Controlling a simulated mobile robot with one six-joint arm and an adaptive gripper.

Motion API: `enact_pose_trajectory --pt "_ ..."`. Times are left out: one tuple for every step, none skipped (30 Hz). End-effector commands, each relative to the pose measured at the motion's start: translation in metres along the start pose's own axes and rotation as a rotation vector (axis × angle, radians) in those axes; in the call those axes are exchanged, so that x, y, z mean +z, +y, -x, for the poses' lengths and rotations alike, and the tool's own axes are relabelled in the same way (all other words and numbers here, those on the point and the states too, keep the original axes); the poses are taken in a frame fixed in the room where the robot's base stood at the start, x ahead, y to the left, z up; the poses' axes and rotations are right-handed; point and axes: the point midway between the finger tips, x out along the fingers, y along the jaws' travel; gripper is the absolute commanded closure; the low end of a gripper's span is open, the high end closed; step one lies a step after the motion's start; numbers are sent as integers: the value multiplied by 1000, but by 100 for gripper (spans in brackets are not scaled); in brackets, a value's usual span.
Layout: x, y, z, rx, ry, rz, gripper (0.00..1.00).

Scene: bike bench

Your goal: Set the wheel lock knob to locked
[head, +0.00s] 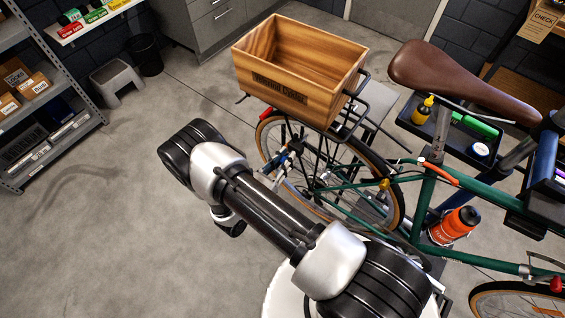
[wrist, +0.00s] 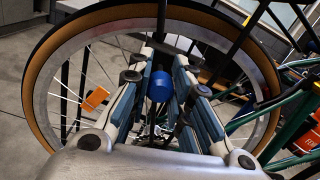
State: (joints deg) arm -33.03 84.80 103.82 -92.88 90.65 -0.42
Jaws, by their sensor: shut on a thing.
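The wheel lock knob (wrist: 159,86) is a round blue knob at the rear wheel's hub, seen between my fingers in the wrist view. My gripper (wrist: 166,75) has its blue-padded fingers on both sides of it and is shut on it. In the head view my gripper (head: 287,161) reaches the left side of the rear wheel (head: 397,190), and the knob cannot be made out there. No locked or unlocked marking can be read, so I cannot tell the knob's setting.
A wooden crate (head: 268,82) sits on the rear rack above the wheel. The green frame (head: 421,205) and an orange bottle (head: 455,224) are to the right. An orange reflector (wrist: 95,99) sits on the spokes.

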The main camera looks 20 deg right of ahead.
Motion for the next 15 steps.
enact_pose_trajectory --pt "-1 0 0 1 4 1 100" --pt "-1 0 0 1 4 1 100" --pt "-1 0 0 1 4 1 100" --pt "-1 0 0 1 4 1 100" --pt "-1 0 0 1 5 1 100" --pt "-1 0 0 1 4 1 81" --pt "-1 0 0 1 4 1 79" --pt "-1 0 0 1 4 1 77" --pt "-1 0 0 1 4 1 74" --pt "-1 0 0 1 4 1 72" --pt "-1 0 0 1 4 1 70" --pt "-1 0 0 1 4 1 67" --pt "-1 0 0 1 4 1 65" --pt "-1 0 0 1 4 1 63" --pt "-1 0 0 1 4 1 61"
